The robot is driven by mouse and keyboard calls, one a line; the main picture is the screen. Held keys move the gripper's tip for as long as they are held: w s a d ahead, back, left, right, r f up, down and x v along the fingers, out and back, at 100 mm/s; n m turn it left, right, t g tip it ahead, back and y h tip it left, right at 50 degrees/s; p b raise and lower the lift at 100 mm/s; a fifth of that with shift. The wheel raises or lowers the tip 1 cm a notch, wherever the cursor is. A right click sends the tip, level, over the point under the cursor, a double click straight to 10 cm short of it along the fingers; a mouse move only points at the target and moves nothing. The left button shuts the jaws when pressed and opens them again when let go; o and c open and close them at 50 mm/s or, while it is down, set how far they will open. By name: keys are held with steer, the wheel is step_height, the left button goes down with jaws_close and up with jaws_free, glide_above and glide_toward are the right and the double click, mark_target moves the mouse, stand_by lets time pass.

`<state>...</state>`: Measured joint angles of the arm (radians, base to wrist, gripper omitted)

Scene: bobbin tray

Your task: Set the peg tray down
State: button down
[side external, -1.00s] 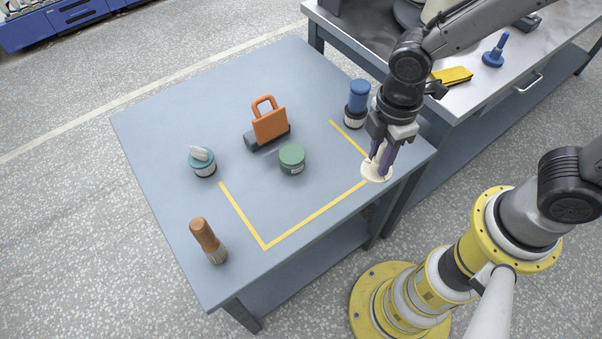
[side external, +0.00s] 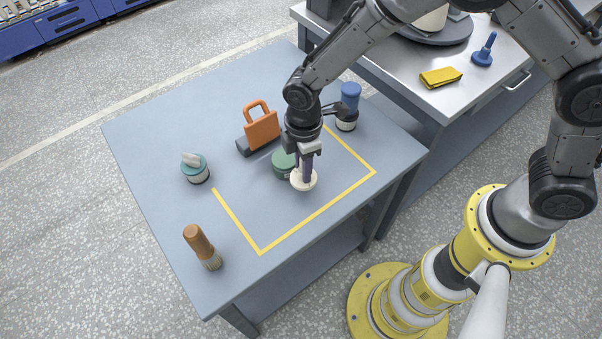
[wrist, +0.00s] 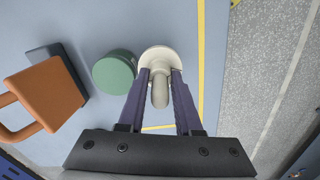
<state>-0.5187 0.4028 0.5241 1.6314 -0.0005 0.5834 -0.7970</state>
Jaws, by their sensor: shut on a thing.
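The peg tray (side external: 303,183) is a small round cream disc with an upright peg. My gripper (side external: 306,172) is shut on its peg, near the middle of the side external view. In the wrist view my gripper's fingers (wrist: 160,80) stand on both sides of the peg, and the cream disc (wrist: 158,54) shows beyond the fingertips. The tray is over the area inside the yellow tape outline (side external: 318,216). I cannot tell whether its underside touches the table.
A green round tin (side external: 281,164) is close beside the tray, partly hidden by my gripper. The outline's front area is clear.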

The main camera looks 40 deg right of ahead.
mark_target(301, 169)
steer(key=shift+w+a+f, duration=0.1)
steer(key=shift+w+f, duration=0.05)
steer(key=shift+f, duration=0.1)
steer(key=shift+w+f, duration=0.1)
steer(key=shift+f, duration=1.45)
steer(key=shift+f, duration=0.1)
steer(key=c, duration=0.9)
jaws_free()
steer(key=shift+f, duration=0.1)
steer(key=shift+o, duration=0.2)
step_height(301, 169, up, 12)
steer(key=shift+r, duration=0.25)
